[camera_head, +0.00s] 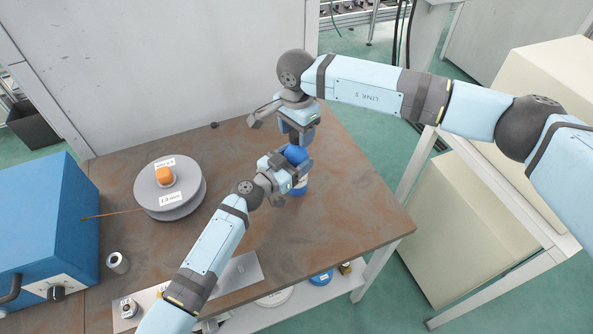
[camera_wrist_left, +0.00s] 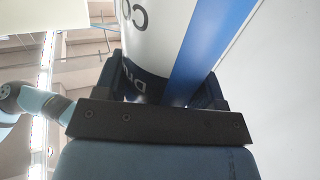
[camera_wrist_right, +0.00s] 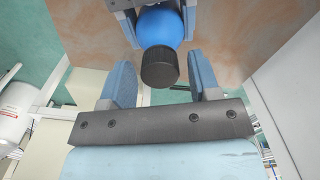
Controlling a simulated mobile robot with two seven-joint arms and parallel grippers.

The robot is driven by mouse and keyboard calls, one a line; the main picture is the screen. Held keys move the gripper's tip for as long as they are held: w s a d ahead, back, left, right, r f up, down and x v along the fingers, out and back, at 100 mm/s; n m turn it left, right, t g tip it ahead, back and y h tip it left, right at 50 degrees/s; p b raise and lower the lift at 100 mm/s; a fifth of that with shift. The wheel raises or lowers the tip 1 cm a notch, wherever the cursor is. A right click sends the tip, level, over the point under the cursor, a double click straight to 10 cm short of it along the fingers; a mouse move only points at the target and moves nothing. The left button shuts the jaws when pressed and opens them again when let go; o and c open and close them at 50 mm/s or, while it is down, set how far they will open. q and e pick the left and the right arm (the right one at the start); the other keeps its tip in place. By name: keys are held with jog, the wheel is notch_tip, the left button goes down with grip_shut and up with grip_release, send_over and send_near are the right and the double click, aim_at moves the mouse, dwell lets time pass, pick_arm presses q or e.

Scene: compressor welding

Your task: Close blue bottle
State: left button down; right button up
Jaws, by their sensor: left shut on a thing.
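The blue bottle (camera_head: 296,154) stands upright on the brown table, with a white label low on its side. My left gripper (camera_head: 291,174) is shut around it; the left wrist view shows the white and blue bottle side (camera_wrist_left: 165,40) between the fingers. My right gripper (camera_head: 297,132) is just above the bottle. In the right wrist view, a black cap (camera_wrist_right: 159,67) sits at the bottle's blue top (camera_wrist_right: 160,25), between the spread fingers of my right gripper (camera_wrist_right: 162,82). Gaps show on both sides of the cap. Whether the cap is tight cannot be told.
A grey wire spool (camera_head: 170,192) with an orange hub stands left of the bottle. A blue machine (camera_head: 45,235) is at the far left. A small metal cylinder (camera_head: 118,262) stands near it. The table (camera_head: 355,215) is clear right of the bottle; a grey wall is behind.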

jog(key=c, duration=0.8)
jog(key=m, duration=1.1)
jog(key=o, duration=1.1)
jog(key=shift+c, duration=0.2)
notch_tip(320, 180, up, 12)
